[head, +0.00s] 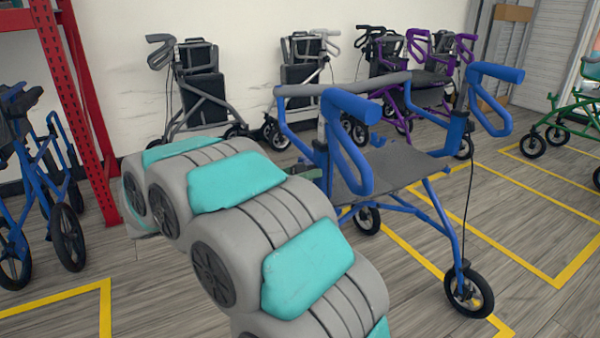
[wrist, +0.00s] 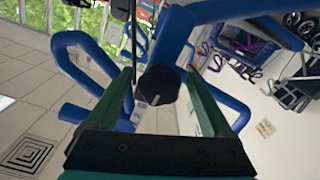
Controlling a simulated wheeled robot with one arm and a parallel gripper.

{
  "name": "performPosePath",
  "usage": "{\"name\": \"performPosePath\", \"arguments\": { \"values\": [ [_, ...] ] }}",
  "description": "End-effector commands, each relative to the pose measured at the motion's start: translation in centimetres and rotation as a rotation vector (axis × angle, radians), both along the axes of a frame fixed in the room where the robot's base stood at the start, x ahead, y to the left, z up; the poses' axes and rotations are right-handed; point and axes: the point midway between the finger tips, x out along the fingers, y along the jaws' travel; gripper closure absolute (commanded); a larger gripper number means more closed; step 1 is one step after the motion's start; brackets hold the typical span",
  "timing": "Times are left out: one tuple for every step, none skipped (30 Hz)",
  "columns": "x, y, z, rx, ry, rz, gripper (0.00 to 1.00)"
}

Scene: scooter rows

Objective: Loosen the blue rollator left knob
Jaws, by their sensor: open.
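The blue rollator (head: 430,195) stands upright at the right of centre in the head view, with blue frame, blue handles and a dark grey seat. In the wrist view a dark round knob (wrist: 160,84) sits on its blue tubing. My gripper (wrist: 159,74) is open, its two dark green fingers to the left and right of the knob. The knob appears between the fingers, and I cannot tell whether either touches it. In the head view my grey and teal arm reaches toward the rollator, and my gripper is hidden there.
Another blue rollator (head: 40,180) stands at the left by a red rack (head: 75,90). Grey (head: 195,85) and purple (head: 440,60) rollators line the back wall. A green one (head: 575,115) is at the right. Yellow-marked floor (head: 545,190) is free at the right.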

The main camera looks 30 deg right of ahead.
Motion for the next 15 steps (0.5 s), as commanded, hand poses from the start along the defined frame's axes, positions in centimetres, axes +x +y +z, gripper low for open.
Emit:
{"name": "performPosePath", "arguments": {
  "values": [
    [0.0,0.0,0.01,0.0,0.0,0.0,0.15],
    [0.0,0.0,0.01,0.0,0.0,0.0,0.15],
    [-0.01,0.01,0.01,0.0,0.0,0.0,0.15],
    [0.0,0.01,0.02,0.0,0.0,0.0,0.15],
    [0.0,0.01,0.02,0.0,0.0,0.0,0.18],
    [0.0,0.01,0.02,0.0,0.0,0.0,0.22],
    [-0.01,0.01,0.01,0.0,0.0,0.0,0.25],
    [0.0,0.02,0.02,0.0,-0.001,0.0,0.29],
    [-0.01,0.02,0.03,0.0,-0.001,0.0,0.33],
    [-0.01,0.02,0.03,0.0,-0.001,0.0,0.37],
    [-0.01,0.02,0.03,0.0,-0.001,0.0,0.4],
    [-0.01,0.02,0.03,0.0,-0.001,0.0,0.44],
    [-0.01,0.02,0.03,0.0,-0.001,0.0,0.48],
    [-0.01,0.02,0.03,0.0,-0.001,0.0,0.51],
    [-0.01,0.02,0.03,0.0,-0.001,0.0,0.56]
  ]
}}
